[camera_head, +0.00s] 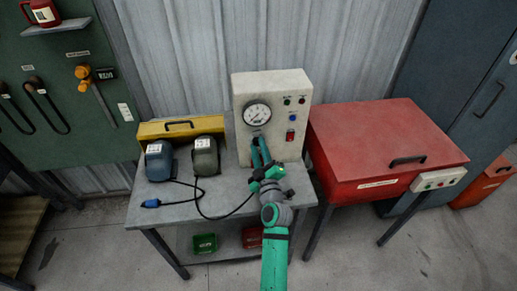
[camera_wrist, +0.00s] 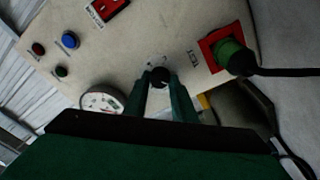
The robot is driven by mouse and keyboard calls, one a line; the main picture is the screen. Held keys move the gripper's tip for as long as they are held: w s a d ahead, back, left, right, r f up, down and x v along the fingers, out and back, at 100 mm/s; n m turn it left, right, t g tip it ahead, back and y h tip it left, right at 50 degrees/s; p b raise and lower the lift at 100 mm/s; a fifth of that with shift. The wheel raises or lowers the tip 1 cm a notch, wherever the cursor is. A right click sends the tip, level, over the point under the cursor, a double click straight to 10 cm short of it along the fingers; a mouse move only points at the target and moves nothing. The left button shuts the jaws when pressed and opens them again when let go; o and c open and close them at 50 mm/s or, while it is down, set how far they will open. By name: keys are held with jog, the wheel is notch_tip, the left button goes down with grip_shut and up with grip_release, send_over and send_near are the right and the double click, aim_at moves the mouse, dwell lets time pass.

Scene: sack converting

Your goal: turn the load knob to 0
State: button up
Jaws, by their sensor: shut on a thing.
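The load knob (camera_wrist: 159,77) is a small black round knob on the beige front of the control box (camera_head: 271,92). In the wrist view my gripper (camera_wrist: 158,88) has its two green fingers on either side of the knob, shut on it. In the head view my gripper (camera_head: 260,152) reaches the lower front of the box, below the gauge, and hides the knob. Small marks show around the knob in the wrist view, too small to read. I cannot tell which value the knob points to.
A round gauge (camera_head: 257,114), a red switch (camera_head: 290,135) and small coloured buttons are on the box. Two motor-like units, grey (camera_head: 205,156) and blue (camera_head: 159,161), stand left on the grey table (camera_head: 228,205). A black cable runs over the table. A red cabinet (camera_head: 385,150) stands close at right.

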jog(key=shift+n, duration=0.7)
jog(key=o, duration=1)
jog(key=shift+o, duration=0.2)
jog(key=s+d+f, duration=0.1)
jog(key=s, duration=0.9)
jog(key=shift+s+d, duration=0.3)
jog(key=shift+d, duration=0.05)
jog(key=shift+f, duration=0.15)
